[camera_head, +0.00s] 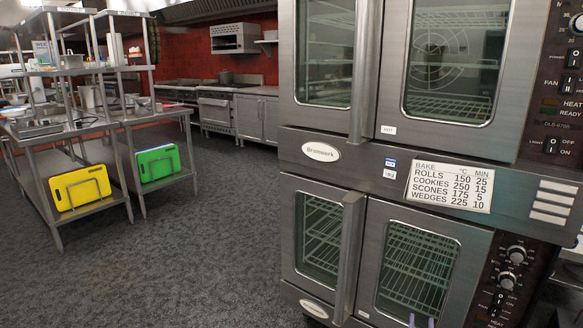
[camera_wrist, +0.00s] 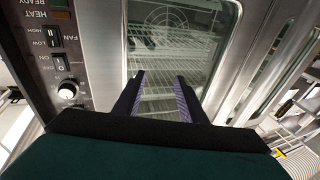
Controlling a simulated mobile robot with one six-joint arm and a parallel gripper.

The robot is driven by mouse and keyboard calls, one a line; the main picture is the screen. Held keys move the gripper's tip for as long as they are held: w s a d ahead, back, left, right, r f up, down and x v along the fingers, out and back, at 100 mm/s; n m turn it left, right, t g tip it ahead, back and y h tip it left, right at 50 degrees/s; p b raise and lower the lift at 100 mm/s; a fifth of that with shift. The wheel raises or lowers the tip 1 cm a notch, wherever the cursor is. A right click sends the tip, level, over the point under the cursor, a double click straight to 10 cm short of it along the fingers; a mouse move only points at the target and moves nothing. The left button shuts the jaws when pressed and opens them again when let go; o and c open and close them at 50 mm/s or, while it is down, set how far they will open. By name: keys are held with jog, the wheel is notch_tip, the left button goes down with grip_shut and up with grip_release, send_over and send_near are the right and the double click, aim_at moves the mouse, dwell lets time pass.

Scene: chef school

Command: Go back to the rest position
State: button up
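My gripper (camera_wrist: 160,84) shows in the wrist view with two dark fingers that have purple inner faces. The fingers are apart and nothing is between them, so it is open and empty. It points toward a glass oven door (camera_wrist: 180,50), with wire racks visible behind the glass. In the head view only the purple tips of my gripper (camera_head: 421,321) show at the bottom edge, in front of the lower oven door. The rest of my arm is hidden there.
A steel double oven (camera_head: 330,165) with closed doors fills the right side, with a control panel (camera_head: 510,262). At left a steel rack (camera_head: 90,208) holds a yellow board (camera_head: 80,188) and a green board (camera_head: 158,163). Ranges (camera_head: 215,105) line the back. Grey floor (camera_head: 190,260) between is clear.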

jog(key=a+f+n+g+y+p, duration=0.25)
jog(key=a+f+p, duration=0.25)
jog(key=a, duration=0.5)
jog(key=a+f+n+g+y+p, duration=0.1)
jog(key=a+f+g+y+p, duration=0.3)
jog(key=a, duration=0.5)
jog(key=s+a+f+g+p, duration=0.2)
jog(key=s+a+f+g, duration=0.15)
jog(key=s, duration=0.25)
jog(key=s+a+f+g+p, duration=0.2)
jog(key=s+a+f+g, duration=0.15)
jog(key=s, duration=0.25)
jog(key=s+a+n+g+y, duration=0.1)
jog(key=s+g, duration=0.9)
jog(key=s, duration=1.3)
jog(key=shift+a+p, duration=0.45)
jog(key=shift+a, duration=0.2)
jog(key=shift+w, duration=0.1)
jog(key=shift+c, duration=0.9)
